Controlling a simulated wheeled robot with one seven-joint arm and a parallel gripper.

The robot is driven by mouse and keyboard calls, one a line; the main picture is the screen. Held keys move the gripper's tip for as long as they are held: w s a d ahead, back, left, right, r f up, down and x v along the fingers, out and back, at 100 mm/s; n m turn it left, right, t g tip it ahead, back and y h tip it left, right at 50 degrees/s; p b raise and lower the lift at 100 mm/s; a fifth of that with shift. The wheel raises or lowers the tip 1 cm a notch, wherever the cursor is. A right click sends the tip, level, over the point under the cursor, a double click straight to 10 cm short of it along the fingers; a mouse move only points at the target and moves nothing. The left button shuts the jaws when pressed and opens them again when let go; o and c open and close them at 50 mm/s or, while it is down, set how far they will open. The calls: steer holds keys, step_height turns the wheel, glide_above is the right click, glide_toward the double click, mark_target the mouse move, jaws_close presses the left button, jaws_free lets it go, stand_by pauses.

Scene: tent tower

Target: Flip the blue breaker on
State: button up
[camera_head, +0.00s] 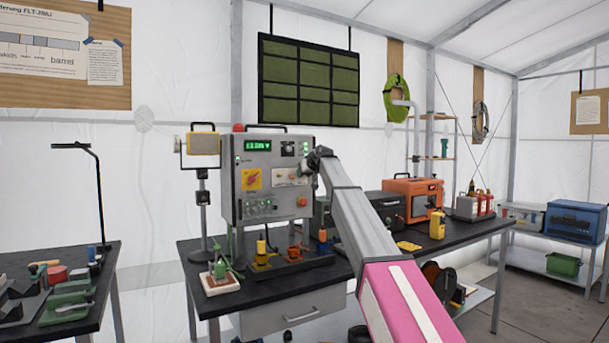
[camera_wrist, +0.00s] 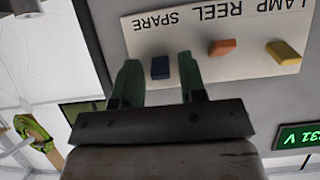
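The blue breaker (camera_wrist: 160,68) is a small lever on a pale label plate (camera_wrist: 135,40), at the end marked SPARE; the wrist picture is upside down. My gripper (camera_wrist: 158,60) is open, with one green finger on each side of the blue breaker. Gaps show between the lever and both fingers. In the head view my gripper (camera_head: 308,168) is at the right side of the grey control box (camera_head: 229,190), over the label plate. The blue breaker cannot be made out there. I cannot tell whether it is on or off.
An orange breaker (camera_wrist: 222,47) and a yellow breaker (camera_wrist: 283,52) sit on the same plate. Small coloured items stand on the black bench (camera_head: 300,272) below.

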stand_by(0.3)
steer(key=v, duration=1)
steer(key=shift+s+d+r, duration=0.15)
steer(key=shift+s+r, duration=0.05)
steer(key=shift+s, duration=0.1)
